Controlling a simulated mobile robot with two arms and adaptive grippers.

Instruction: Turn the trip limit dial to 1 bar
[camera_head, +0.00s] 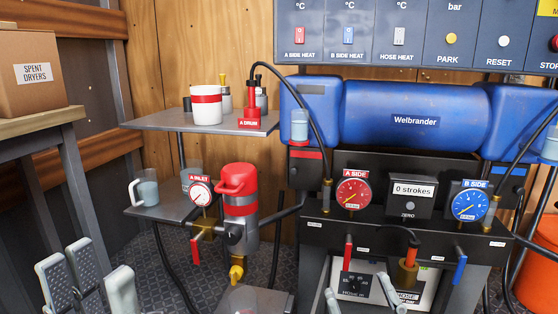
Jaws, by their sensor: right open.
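I cannot read a label that names the trip limit dial. A small dark dial plate with white markings (355,287) sits low on the machine, on a pale panel (427,300); its lettering and setting are too small to read. My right gripper (362,296) is at the bottom edge in front of that panel, its two pale fingers apart and nothing seen between them. It partly covers the panel. My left gripper (90,280) is at the lower left, away from the machine, with grey ribbed fingers; I see nothing held in it.
The red A SIDE gauge (353,194) and blue B SIDE gauge (469,205) flank the stroke counter (413,191). A red lever (347,253), a blue lever (460,268) and a hose fitting (409,268) stick out above the panel. A red-topped pump (240,207) stands left.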

